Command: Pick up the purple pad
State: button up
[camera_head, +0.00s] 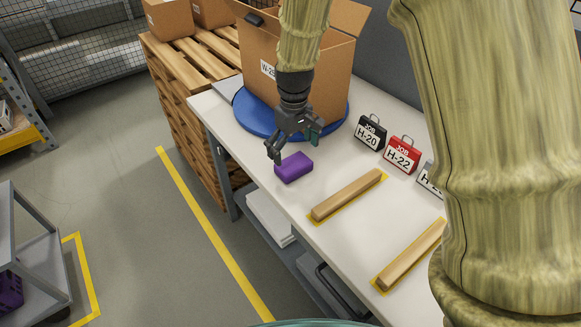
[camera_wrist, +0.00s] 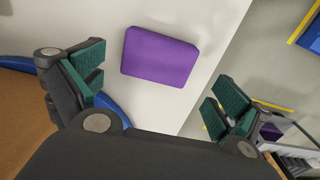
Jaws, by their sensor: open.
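The purple pad (camera_head: 294,167) lies on the white table near its left edge. In the wrist view the pad (camera_wrist: 160,57) sits beyond the fingertips, roughly midway across, with bare table around it. My gripper (camera_head: 293,146) is open and empty just behind and above the pad in the head view. In the wrist view its green-padded fingers (camera_wrist: 155,92) are spread wide, one to each side. I see no contact between the fingers and the pad.
A cardboard box (camera_head: 338,70) stands on a blue disc (camera_head: 255,121) behind my gripper. Black (camera_head: 370,133) and red (camera_head: 402,155) job signs stand to the right. Wooden strips (camera_head: 347,194) lie nearer the front. Wooden pallets (camera_head: 180,85) are stacked left of the table.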

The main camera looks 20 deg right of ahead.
aim_at(294, 163)
jog(key=shift+d+f+p, duration=0.1)
jog(key=shift+f+p, duration=0.6)
jog(key=shift+f, duration=2.25)
jog(key=c, duration=0.6)
jog(key=shift+c, duration=0.5)
jog(key=shift+r, duration=0.1)
jog(key=shift+r+b, duration=0.35)
jog(key=shift+r, duration=0.45)
jog(key=shift+s+r+b, duration=0.15)
jog(key=shift+r+b, duration=0.15)
jog(key=shift+r, duration=0.6)
jog(key=s+a+r+b, duration=0.1)
jog(key=s+a+b, duration=0.1)
jog(key=s+a, duration=0.6)
jog(key=s, duration=0.5)
jog(key=shift+s+a+r, duration=0.2)
jog(key=shift+r, duration=0.05)
